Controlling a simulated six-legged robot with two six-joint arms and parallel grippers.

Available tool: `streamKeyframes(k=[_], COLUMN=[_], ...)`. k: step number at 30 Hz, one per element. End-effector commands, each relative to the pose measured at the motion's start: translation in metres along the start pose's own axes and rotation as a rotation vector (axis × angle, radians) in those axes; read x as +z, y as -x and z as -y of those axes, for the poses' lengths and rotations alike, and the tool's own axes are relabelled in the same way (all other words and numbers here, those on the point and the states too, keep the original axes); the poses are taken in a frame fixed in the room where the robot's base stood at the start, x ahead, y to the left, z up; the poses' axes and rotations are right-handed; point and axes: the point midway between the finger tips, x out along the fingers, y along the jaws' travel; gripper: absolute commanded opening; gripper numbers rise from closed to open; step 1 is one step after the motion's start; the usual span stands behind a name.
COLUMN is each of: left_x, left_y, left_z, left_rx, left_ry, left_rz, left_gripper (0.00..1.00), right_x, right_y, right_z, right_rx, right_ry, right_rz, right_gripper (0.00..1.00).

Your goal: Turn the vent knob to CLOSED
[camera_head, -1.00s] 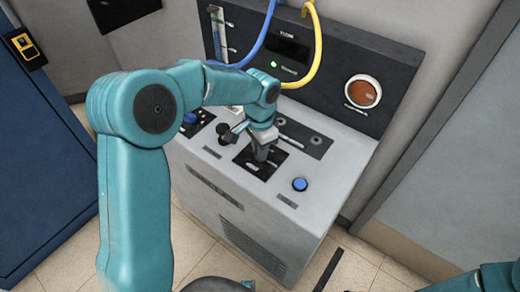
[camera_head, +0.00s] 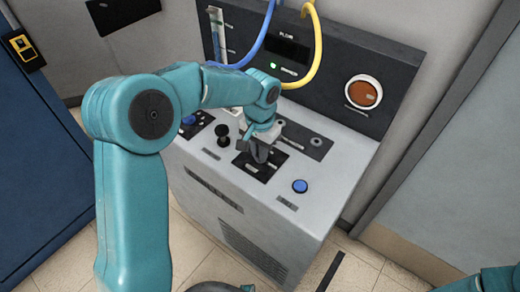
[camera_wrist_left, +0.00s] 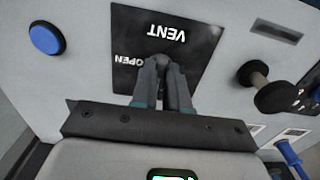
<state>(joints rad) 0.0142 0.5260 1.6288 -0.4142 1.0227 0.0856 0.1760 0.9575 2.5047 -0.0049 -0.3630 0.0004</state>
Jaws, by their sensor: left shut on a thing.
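The vent plate (camera_wrist_left: 205,25), a black square lettered VENT and OPEN, lies on the sloped top of the grey console and also shows in the head view (camera_head: 247,164). My left gripper (camera_wrist_left: 163,65) is over the plate with its fingers close together, shut on the vent knob. The knob itself is mostly hidden between and under the fingers. In the head view my left gripper (camera_head: 261,155) reaches down onto the plate from above. The CLOSED label cannot be made out. My right gripper is not in view; only a bit of my right arm shows at the lower right.
A black knobbed plunger (camera_head: 222,132) stands left of the plate, and a blue button (camera_head: 300,185) sits to its right. Blue (camera_head: 258,45) and yellow (camera_head: 316,45) hoses hang before the back panel. A round orange lamp (camera_head: 363,92) is on that panel.

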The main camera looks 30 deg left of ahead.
Motion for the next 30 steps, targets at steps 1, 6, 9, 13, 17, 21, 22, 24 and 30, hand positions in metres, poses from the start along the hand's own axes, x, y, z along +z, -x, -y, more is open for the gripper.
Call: streamKeyframes(k=[1,6,9,13,17,21,22,24,30], left_x=[-0.001,-0.001,-0.001,-0.001,-0.001,-0.001,-0.001,-0.001,-0.001], left_y=[0.003,0.003,0.002,0.001,0.001,0.012,0.017,0.032,0.086], left_z=[0.001,0.001,0.001,0.001,0.0,0.001,0.001,0.0,0.0], left_rx=[-0.001,-0.001,-0.001,0.0,0.0,-0.001,-0.001,0.0,-0.001], left_ry=[0.005,0.005,0.004,0.003,0.002,0.002,0.002,0.002,0.001], left_rz=[-0.005,-0.005,-0.005,-0.003,-0.002,-0.006,-0.006,-0.007,-0.009], left_gripper=[0.0,0.0,0.39,0.39,0.39,0.39,0.39,0.39,0.39], right_x=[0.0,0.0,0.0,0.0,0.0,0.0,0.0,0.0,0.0], right_y=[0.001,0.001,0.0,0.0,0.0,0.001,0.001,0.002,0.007], right_z=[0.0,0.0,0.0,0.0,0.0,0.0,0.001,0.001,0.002], right_rx=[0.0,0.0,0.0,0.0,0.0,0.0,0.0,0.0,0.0], right_ry=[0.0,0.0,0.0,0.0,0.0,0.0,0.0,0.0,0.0], right_rz=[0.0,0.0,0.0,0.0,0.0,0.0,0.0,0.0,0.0], right_gripper=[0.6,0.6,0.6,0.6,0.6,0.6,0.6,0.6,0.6])
